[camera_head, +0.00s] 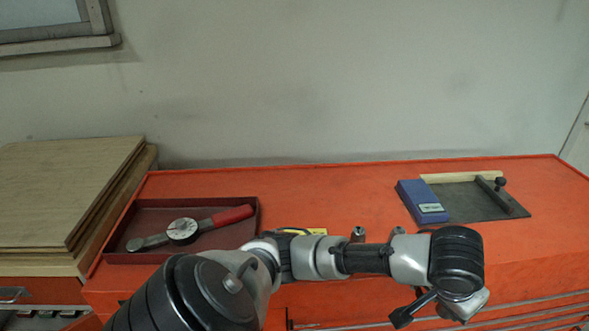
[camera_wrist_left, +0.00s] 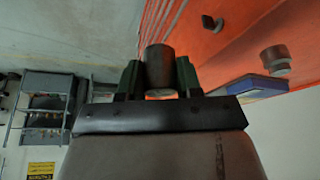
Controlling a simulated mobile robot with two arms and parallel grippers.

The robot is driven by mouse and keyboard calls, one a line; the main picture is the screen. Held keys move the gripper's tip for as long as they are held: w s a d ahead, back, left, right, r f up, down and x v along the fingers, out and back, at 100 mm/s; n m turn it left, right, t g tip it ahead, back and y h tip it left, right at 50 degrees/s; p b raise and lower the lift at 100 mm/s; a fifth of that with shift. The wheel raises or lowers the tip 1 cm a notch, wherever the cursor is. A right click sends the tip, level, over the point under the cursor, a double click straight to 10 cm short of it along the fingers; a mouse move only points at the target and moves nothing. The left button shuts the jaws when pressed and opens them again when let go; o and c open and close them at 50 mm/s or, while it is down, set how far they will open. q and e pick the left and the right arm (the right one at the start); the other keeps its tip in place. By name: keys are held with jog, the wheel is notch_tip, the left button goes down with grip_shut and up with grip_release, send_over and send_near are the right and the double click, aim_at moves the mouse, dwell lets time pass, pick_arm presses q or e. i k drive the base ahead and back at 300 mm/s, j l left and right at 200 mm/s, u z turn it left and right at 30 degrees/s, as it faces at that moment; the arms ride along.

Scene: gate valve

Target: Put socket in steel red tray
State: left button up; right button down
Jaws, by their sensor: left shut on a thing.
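A dark cylindrical socket (camera_wrist_left: 160,66) is held between the green-sided fingers of my left gripper (camera_wrist_left: 158,80) in the left wrist view. The gripper is shut on it. In the head view my left arm reaches across to the right and its wrist bends down at the front edge of the orange cabinet; the socket cannot be made out there. The dark red steel tray (camera_head: 155,217) lies at the left of the cabinet top, with a torque wrench (camera_head: 183,231) in it. My right gripper is not in view.
Small metal pieces (camera_head: 358,233) stand on the orange cabinet top (camera_head: 330,190) behind my arm. A blue box (camera_head: 421,203) and a dark plate (camera_head: 465,207) lie at the right. Wooden boards (camera_head: 65,190) are stacked left of the tray. The cabinet's back middle is clear.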

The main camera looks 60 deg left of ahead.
aim_at(205, 245)
jog(key=u, duration=0.4)
jog(key=k+j+u, duration=0.1)
jog(key=u, duration=0.35)
jog(key=k+j+u, duration=0.1)
jog(key=u, duration=0.7)
jog(key=j, duration=0.05)
